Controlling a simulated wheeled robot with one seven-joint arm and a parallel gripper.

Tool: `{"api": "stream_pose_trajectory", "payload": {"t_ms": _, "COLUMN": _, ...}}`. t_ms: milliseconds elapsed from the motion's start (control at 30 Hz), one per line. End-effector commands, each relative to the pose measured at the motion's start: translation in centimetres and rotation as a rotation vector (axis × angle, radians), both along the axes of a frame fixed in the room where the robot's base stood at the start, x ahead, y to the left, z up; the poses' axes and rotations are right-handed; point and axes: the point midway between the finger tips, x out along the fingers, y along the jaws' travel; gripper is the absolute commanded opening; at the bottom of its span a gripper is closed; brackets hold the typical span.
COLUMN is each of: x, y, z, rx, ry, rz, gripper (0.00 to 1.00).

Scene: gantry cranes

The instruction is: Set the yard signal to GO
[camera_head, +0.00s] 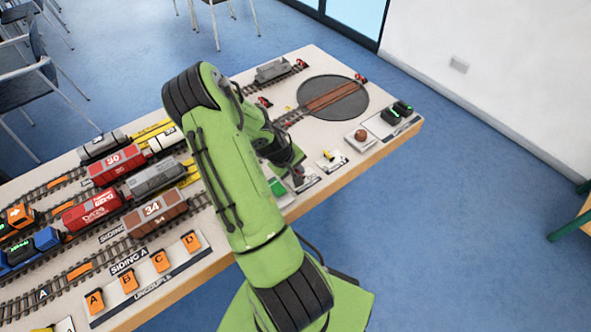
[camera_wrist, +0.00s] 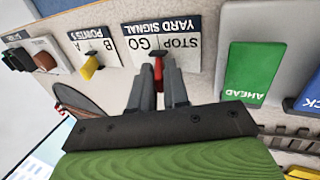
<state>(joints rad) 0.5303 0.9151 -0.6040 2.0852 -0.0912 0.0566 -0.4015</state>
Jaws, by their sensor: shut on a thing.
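The yard signal plate (camera_wrist: 190,50) shows in the wrist view, upside down, with the words STOP and GO. A small red lever (camera_wrist: 158,68) stands at this plate, between my fingertips. My gripper (camera_wrist: 158,80) is shut on the red lever. The lever's top leans near the line between the two words; I cannot tell which side it is set to. In the head view my gripper (camera_head: 297,172) is at the table's near right edge, and my arm hides most of the lever and plate.
Beside the plate are a points plate with a yellow lever (camera_wrist: 91,66) and a green AHEAD button (camera_wrist: 248,75). A brown knob (camera_head: 361,135) and dark switches (camera_head: 396,112) stand farther right. Track, wagons and a turntable (camera_head: 350,104) fill the table behind.

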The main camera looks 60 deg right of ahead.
Motion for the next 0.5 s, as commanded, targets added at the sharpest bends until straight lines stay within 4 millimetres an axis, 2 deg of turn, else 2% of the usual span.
{"api": "stream_pose_trajectory", "payload": {"t_ms": 500, "x": -1.0, "y": -1.7, "z": 0.4, "rx": 0.385, "ry": -0.199, "rz": -0.004, "gripper": 0.00}}
